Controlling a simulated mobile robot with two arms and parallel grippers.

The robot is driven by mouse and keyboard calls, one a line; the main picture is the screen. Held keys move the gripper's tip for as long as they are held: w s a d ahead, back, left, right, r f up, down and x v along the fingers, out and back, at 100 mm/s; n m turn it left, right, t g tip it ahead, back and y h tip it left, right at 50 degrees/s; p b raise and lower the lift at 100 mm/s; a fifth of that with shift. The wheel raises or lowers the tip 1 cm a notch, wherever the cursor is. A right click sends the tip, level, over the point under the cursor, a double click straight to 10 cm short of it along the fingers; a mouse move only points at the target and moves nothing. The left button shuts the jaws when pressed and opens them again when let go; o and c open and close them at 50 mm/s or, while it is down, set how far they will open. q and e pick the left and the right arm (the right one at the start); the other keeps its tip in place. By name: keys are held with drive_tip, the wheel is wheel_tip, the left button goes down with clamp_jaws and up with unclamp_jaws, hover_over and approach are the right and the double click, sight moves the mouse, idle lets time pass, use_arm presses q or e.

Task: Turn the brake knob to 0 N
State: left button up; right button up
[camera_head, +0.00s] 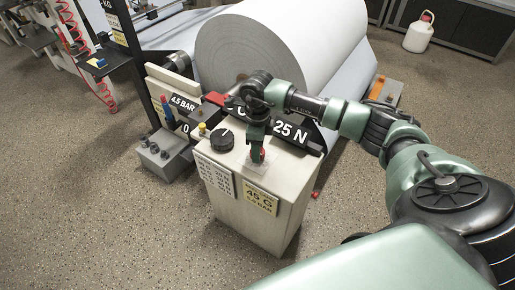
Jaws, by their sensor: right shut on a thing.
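A pale control box (232,205) stands on the floor in front of a large paper roll. A black round knob (222,139) with a light pointer mark sits on its top, left of my right gripper. My right gripper (257,155) reaches down from above onto a small red knob (263,155) on the box top and is shut on it; the fingers hide much of it. I cannot tell from labels which knob is the brake knob. A black sign (289,131) behind reads "25 N", partly covered by my arm. My left gripper is out of view.
The white paper roll (262,45) is behind the box. A yellow label (260,198) is on the box front. A grey box with levers (163,157) stands at left beside a "4.5 BAR" sign (184,105). A white jug (419,34) is far right. The front floor is clear.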

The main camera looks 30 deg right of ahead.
drive_tip(key=n+b, duration=0.2)
drive_tip(key=n, duration=0.5)
drive_tip(key=n+b, duration=0.2)
drive_tip(key=n, duration=0.6)
drive_tip(key=shift+n+b, duration=0.35)
drive_tip(key=shift+n, duration=0.15)
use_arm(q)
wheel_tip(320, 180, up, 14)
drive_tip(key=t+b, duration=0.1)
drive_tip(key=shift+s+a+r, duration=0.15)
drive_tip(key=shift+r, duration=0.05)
use_arm(e)
drive_tip(key=n, duration=0.6)
drive_tip(key=shift+n, duration=0.3)
drive_tip(key=o, duration=1.4)
wheel_tip(320, 180, up, 8)
drive_tip(key=shift+f+p, duration=0.1)
drive_tip(key=shift+p, duration=0.45)
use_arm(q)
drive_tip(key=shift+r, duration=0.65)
